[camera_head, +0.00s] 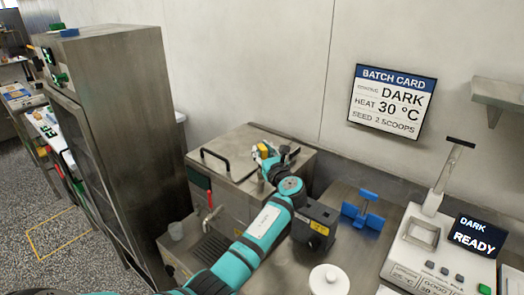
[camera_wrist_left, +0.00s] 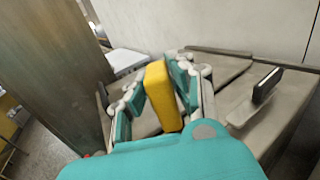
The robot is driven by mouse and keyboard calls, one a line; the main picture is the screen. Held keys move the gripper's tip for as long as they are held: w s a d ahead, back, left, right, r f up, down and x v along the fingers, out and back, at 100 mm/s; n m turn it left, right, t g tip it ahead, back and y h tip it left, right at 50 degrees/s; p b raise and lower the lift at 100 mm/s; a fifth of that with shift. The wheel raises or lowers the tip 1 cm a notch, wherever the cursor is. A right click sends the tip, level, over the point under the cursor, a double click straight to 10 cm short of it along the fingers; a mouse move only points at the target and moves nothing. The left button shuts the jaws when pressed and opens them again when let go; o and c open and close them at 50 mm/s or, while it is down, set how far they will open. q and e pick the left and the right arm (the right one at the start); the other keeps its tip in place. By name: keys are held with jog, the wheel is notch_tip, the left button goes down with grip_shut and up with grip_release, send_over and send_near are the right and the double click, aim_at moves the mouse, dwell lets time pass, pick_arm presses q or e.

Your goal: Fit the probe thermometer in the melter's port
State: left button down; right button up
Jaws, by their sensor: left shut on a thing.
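The melter (camera_head: 235,190) is a steel box with a black-handled lid, standing against the wall in the head view. My left gripper (camera_head: 270,158) is over its top, near the back. It is shut on a yellow block-shaped piece, which I take to be the probe thermometer's handle (camera_head: 262,151). In the left wrist view this yellow piece (camera_wrist_left: 162,95) stands between the two fingers of the gripper (camera_wrist_left: 158,92). Its lower end is hidden by my gripper, and I cannot see the port or tell whether the probe is in it. My right gripper is out of view.
A tall steel cabinet (camera_head: 115,120) stands left of the melter. On the right counter are a blue holder (camera_head: 362,212), a white lidded pot (camera_head: 328,281) and a machine with a display (camera_head: 473,236) reading DARK READY.

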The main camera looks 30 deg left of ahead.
pick_arm(q)
jog(key=shift+f+b, duration=0.3)
jog(key=shift+f, duration=0.25)
jog(key=c, duration=1.1)
grip_release()
jog(key=shift+d, duration=0.1)
jog(key=v, duration=1.2)
